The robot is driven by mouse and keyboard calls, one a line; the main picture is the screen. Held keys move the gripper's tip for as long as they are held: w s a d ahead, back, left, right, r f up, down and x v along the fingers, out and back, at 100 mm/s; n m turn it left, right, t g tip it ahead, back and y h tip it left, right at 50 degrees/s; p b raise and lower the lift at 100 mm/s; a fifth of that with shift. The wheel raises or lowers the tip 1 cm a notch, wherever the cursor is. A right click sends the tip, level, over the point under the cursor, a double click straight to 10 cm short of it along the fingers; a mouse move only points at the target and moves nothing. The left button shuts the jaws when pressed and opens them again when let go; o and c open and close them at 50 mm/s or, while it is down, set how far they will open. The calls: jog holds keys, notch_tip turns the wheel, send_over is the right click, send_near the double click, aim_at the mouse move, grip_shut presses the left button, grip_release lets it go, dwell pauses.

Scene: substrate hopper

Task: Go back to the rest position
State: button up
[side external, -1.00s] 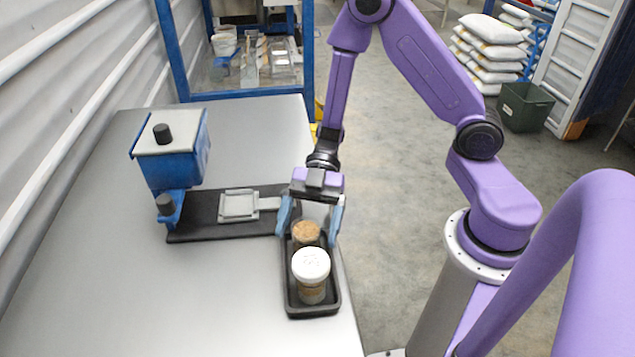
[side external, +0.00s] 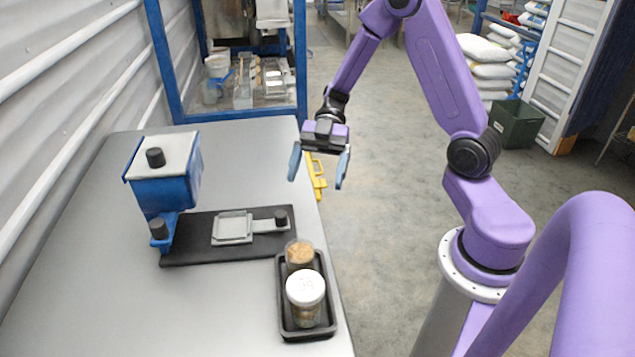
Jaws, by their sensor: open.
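My gripper (side external: 320,170) hangs in the air above the far right edge of the table. Its two blue-grey fingers are spread apart with nothing between them. Below it in the picture, two jars stand in a black tray (side external: 309,332). The rear jar (side external: 299,252) is open and shows brown granular stuff at its top. The front jar (side external: 305,295) has a white lid and stands upright. My gripper is clear of both jars and of the tray.
A blue hopper (side external: 172,192) with a grey lid stands on a black base plate (side external: 190,253). A grey square slide (side external: 233,228) with a black knob lies on that plate. The grey table (side external: 200,315) is bare in front. A blue frame (side external: 236,117) stands behind.

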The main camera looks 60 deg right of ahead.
jog(key=w+a+t, duration=0.1)
jog(key=a, duration=0.1)
jog(key=w+a+t, duration=0.2)
jog(key=w+a+r+m+t, duration=0.1)
jog(key=w+a+t, duration=0.1)
jog(key=shift+h, duration=0.4)
jog(key=w+a+r+m+t+h, duration=0.2)
jog(key=w+a+r+t, duration=0.1)
jog(key=t, duration=0.2)
jog(key=s+d+m+g+h, duration=0.1)
jog(key=s+d+m+h, duration=0.1)
jog(key=s, duration=0.6)
jog(key=s+d+m+g+h, duration=0.2)
jog(key=s+h, duration=0.1)
jog(key=s, duration=0.6)
jog(key=s+d+m+g+h, duration=0.2)
jog(key=s+h, duration=0.1)
jog(key=s, duration=0.6)
jog(key=shift+d+f+m+h, duration=0.3)
jog(key=shift+f+m, duration=0.1)
jog(key=shift+f, duration=0.05)
